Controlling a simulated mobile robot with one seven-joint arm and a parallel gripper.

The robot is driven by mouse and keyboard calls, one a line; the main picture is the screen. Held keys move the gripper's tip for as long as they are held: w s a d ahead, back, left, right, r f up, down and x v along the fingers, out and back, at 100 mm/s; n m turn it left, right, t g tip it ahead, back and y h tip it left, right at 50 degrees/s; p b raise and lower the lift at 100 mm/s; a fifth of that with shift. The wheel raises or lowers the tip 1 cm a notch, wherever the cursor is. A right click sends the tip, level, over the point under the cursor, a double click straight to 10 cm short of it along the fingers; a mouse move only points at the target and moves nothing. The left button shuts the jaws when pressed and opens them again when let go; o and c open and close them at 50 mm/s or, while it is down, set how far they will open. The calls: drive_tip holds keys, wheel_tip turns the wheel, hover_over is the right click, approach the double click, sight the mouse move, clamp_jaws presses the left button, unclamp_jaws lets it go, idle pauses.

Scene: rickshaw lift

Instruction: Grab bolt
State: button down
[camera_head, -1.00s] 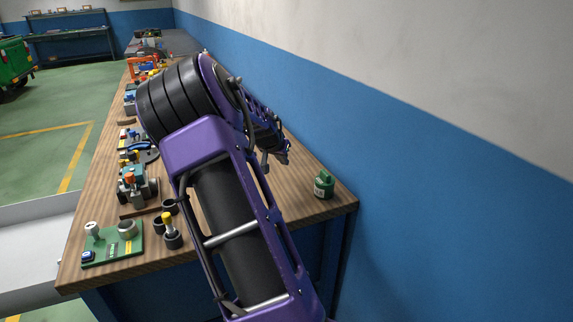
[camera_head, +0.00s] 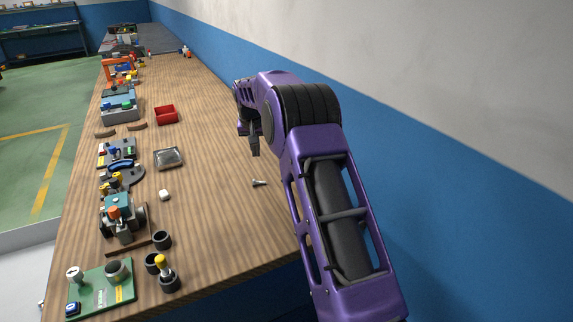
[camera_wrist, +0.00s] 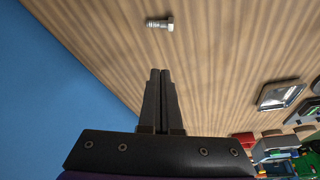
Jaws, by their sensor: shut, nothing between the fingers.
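A small silver bolt (camera_head: 259,183) lies on its side on the wooden bench, in the clear strip near the wall side. In the wrist view the bolt (camera_wrist: 160,24) shows at the top, ahead of the fingertips, with its hex head to the right. My gripper (camera_wrist: 160,72) is shut and empty, its two fingers together. In the head view my gripper (camera_head: 255,152) hangs above the bench, behind the bolt and apart from it. Nothing hides the bolt.
The wooden bench (camera_head: 215,190) is clear around the bolt. The blue wall (camera_head: 440,190) bounds the right side.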

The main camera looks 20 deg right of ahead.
sight(258, 174)
drive_tip(key=x, duration=0.9)
drive_tip(key=shift+w+f, duration=0.25)
drive_tip(key=shift+w, duration=0.05)
drive_tip(key=shift+s+a+r, duration=0.2)
drive_tip(key=shift+s, duration=0.5)
drive_tip(key=shift+s+a+b, duration=0.15)
drive_tip(key=shift+s, duration=0.45)
drive_tip(key=shift+s+a+b, duration=0.15)
drive_tip(key=shift+s, duration=0.45)
drive_tip(key=shift+f, duration=0.1)
